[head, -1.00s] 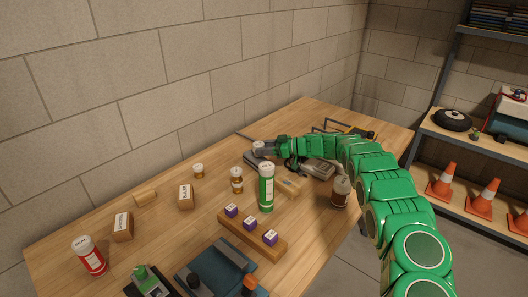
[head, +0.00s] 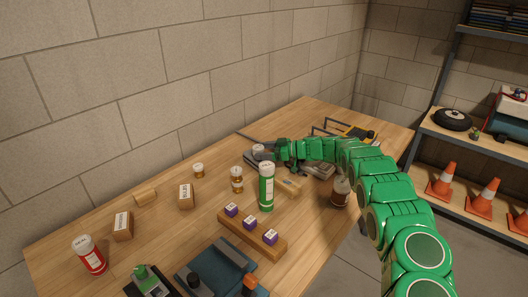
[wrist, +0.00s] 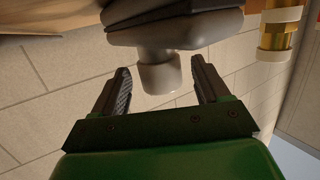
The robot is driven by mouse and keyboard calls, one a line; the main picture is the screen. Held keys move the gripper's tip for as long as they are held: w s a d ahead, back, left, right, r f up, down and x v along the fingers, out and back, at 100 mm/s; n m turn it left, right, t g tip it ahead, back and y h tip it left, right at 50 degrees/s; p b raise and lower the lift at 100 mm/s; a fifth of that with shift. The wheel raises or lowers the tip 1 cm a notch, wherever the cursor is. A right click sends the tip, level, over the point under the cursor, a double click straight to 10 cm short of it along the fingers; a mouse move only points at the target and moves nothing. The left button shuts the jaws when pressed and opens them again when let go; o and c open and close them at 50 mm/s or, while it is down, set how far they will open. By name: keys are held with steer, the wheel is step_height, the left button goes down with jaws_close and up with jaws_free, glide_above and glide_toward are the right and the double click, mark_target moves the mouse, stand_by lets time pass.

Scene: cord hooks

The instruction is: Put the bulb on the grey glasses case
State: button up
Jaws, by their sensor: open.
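The bulb (head: 258,149) is a small whitish, rounded piece. It appears to rest on the grey glasses case (head: 255,162) at the back of the table. In the wrist view, which is upside down, the pale bulb (wrist: 161,76) touches the grey case (wrist: 175,32). My gripper (head: 274,152) is just right of the bulb in the head view. In the wrist view my open gripper (wrist: 160,73) has a finger on each side of the bulb, with visible gaps on both sides. My arm hides part of the table behind it.
A green bottle (head: 266,187), an amber bottle (head: 237,180) and a brown bottle (head: 340,191) stand nearby. A wooden rack (head: 252,236) with purple-sided boxes is in front. A concrete block wall (head: 200,80) rises behind the table.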

steer(key=shift+r, duration=0.1)
steer(key=shift+s+d+r, duration=0.1)
steer(key=shift+d, duration=0.45)
steer(key=shift+v, duration=1)
step_height(320, 180, up, 7)
